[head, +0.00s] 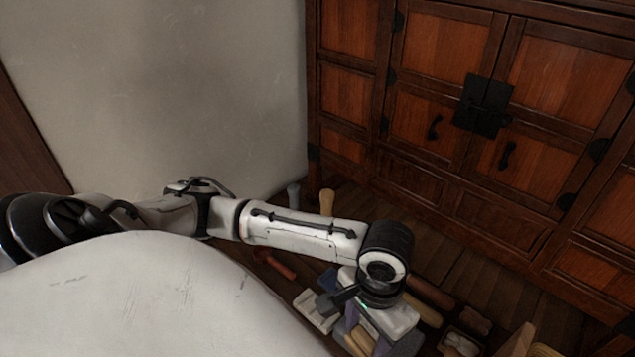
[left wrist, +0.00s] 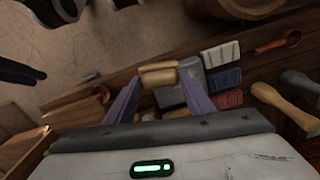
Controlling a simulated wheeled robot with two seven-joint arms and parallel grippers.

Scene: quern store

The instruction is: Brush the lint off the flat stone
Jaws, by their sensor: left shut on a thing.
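My left gripper (left wrist: 160,82) reaches down at the low shelf or bench, with its two purple fingers on either side of a tan wooden piece (left wrist: 159,76). It is shut on this piece, which looks like a brush handle; no bristles show clearly. The gripper also shows in the head view (head: 368,338), partly hidden by its own wrist. A grey slab (left wrist: 191,68), perhaps the flat stone, lies beside and partly behind the right finger. I cannot make out lint on it. My right gripper is not in view.
Right of the slab lie a white striped cloth (left wrist: 222,55), a blue cloth (left wrist: 225,78) and a red cloth (left wrist: 229,99). A red scoop (left wrist: 278,42), a wooden pestle (left wrist: 284,104) and a grey pestle (left wrist: 300,82) lie further right. A wooden cabinet (head: 440,120) stands behind.

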